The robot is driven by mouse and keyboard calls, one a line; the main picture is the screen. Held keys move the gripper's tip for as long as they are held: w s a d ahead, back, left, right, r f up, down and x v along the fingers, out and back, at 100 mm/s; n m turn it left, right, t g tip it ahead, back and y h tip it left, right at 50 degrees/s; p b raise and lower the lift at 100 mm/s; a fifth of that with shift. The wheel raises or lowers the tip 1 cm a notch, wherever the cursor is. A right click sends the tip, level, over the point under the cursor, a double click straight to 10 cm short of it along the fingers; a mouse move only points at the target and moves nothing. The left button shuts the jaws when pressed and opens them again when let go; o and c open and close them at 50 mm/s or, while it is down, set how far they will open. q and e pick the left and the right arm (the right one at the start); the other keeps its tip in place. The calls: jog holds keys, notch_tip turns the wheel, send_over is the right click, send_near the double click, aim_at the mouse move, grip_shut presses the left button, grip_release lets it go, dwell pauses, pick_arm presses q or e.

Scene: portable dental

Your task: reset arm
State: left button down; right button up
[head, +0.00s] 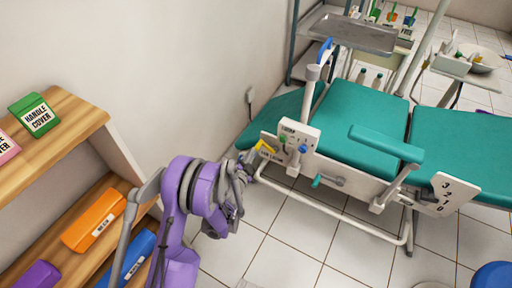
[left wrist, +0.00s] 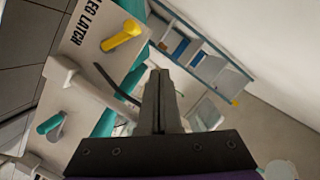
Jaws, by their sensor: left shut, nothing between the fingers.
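My left arm is purple and grey and comes in at the lower left of the head view. My left gripper (head: 246,158) is at the near end of the dental chair (head: 350,125), close to the yellow latch handle (head: 264,147). In the left wrist view its fingers (left wrist: 160,95) are shut with nothing between them. The yellow handle (left wrist: 122,36) sits on a panel marked LEG LATCH, to the left of the fingers and apart from them. My right gripper does not show.
A wooden shelf (head: 85,105) at the left holds a green handle cover box (head: 35,115), an orange box (head: 94,220) and a blue box (head: 130,258). A metal tray (head: 352,34) stands behind the chair. A blue stool (head: 492,276) is at lower right.

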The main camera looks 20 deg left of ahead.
pick_arm(q)
jog(key=shift+s+r, duration=0.15)
jog(key=shift+s, duration=0.5)
jog(key=shift+r, duration=0.1)
